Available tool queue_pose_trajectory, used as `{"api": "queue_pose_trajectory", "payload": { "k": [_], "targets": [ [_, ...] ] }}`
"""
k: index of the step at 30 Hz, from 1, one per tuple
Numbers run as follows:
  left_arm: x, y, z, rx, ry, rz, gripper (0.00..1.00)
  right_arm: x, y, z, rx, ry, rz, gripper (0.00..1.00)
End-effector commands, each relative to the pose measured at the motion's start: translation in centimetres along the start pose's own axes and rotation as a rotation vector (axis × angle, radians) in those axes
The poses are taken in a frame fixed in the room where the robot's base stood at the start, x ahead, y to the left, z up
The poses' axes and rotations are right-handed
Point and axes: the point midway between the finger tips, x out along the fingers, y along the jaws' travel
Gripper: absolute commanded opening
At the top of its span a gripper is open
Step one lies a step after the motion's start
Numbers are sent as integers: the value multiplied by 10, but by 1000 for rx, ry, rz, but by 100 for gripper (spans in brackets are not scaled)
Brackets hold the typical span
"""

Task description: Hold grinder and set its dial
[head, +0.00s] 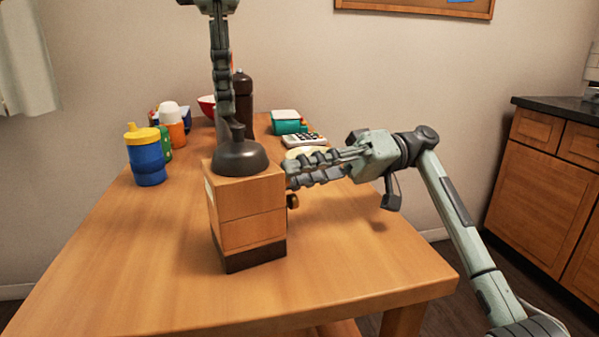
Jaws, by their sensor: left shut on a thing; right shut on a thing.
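The grinder (246,215) is a wooden box with a dark base and a black domed top with a short stalk. It stands upright near the middle of the table. My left gripper (228,118) comes down from above and is shut at the stalk on the domed top. My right gripper (290,176) reaches in from the right and is shut at the upper right side of the box. What lies between its fingertips is hidden, so I cannot tell whether it is the dial. A small brownish knob (293,201) shows just below the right fingertips.
A blue cup with a yellow lid (147,160) and an orange bottle (172,130) stand behind at the left. A tall dark mill (243,103), a teal item (287,122) and a calculator-like item (304,140) are at the back. The table's front (150,285) is clear.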

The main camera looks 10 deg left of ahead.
Motion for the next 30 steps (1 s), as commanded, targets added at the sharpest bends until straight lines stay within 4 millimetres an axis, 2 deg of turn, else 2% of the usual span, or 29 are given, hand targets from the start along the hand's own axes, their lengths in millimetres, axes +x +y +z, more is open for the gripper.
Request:
{"api": "queue_pose_trajectory", "payload": {
  "k": [15, 16, 20, 30],
  "targets": [
    [0, -1, 0, 2, 0, -1, 0, 0, 0, -1, 15, 4, 0, 0],
    [0, -1, 0, 2, 0, -1, 0, 0, 0, -1, 15, 4, 0, 28],
    [0, -1, 0, 2, 0, -1, 0, 0, 0, -1, 15, 2, 0, 44],
    [0, 0, 0, 1, 0, -1, 0, -2, 0, -1, 16, 2, 1, 46]
  ]
}}
